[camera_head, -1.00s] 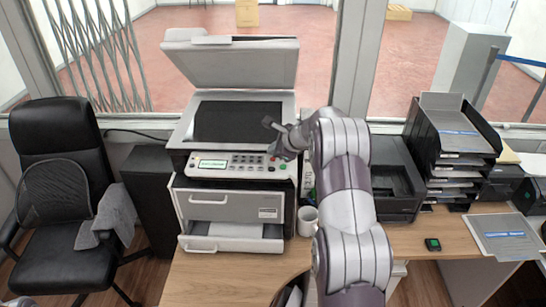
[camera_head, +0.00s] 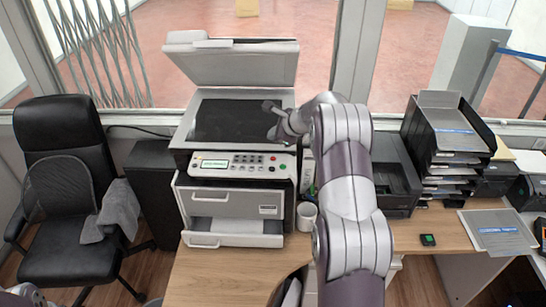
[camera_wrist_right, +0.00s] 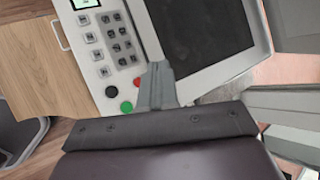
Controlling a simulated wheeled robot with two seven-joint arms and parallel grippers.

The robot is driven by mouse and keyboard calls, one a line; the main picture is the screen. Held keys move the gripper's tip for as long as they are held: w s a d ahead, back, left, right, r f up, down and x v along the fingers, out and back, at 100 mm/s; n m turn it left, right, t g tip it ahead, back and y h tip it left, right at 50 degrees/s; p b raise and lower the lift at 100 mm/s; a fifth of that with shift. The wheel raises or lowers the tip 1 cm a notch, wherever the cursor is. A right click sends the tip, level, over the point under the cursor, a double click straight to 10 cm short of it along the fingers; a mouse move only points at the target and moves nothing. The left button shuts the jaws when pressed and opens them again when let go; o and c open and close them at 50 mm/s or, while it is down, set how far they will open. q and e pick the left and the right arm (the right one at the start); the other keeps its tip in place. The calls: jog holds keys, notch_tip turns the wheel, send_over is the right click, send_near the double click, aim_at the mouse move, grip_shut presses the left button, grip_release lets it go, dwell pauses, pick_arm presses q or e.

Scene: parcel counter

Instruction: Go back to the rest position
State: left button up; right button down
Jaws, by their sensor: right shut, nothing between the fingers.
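My right gripper (camera_head: 267,106) is shut and empty. It is over the right part of the copier's dark glass (camera_head: 230,120), behind the button panel. In the right wrist view its closed fingers (camera_wrist_right: 157,72) point toward the copier, beside the red and green buttons. The copier (camera_head: 231,205) stands on the wooden counter with its lid (camera_head: 235,65) raised. Its lower paper drawer (camera_head: 233,240) is pulled out and shows white paper. My right arm comes up from the bottom and hides part of the counter. My left gripper does not show.
A white mug (camera_head: 307,217) stands right of the copier. Behind my right arm is a dark printer (camera_head: 397,190). Stacked paper trays (camera_head: 460,130) stand further right. A black chair (camera_head: 65,190) is at left. The counter front (camera_head: 215,280) is clear.

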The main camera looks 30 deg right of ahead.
dwell(0.4)
jog(key=s+f+n+g, duration=0.1)
jog(key=s+f, duration=0.1)
jog(key=s+a+f+n, duration=0.1)
jog(key=n, duration=0.1)
jog(key=s+f+n+g, duration=0.1)
jog(key=s+f+n, duration=0.1)
jog(key=shift+s+a+f+g, duration=0.25)
jog(key=shift+s+f+g, duration=0.05)
jog(key=shift+s+f, duration=0.05)
jog(key=s+a+f+n+g+b, duration=0.1)
jog(key=s+a+f+n+b, duration=0.1)
jog(key=s+a+n, duration=0.4)
jog(key=s+a+f+n+g+h+b, duration=0.1)
jog(key=s+a+n+b, duration=0.3)
jog(key=s, duration=0.9)
jog(key=s+a+f+n+g+b, duration=0.3)
jog(key=s+a+n+b, duration=0.1)
jog(key=s+a+n, duration=0.5)
jog(key=shift+s+a+f+n+h, duration=0.3)
jog(key=shift+s+a+n, duration=0.1)
jog(key=shift+a+n, duration=0.2)
jog(key=shift+s, duration=0.15)
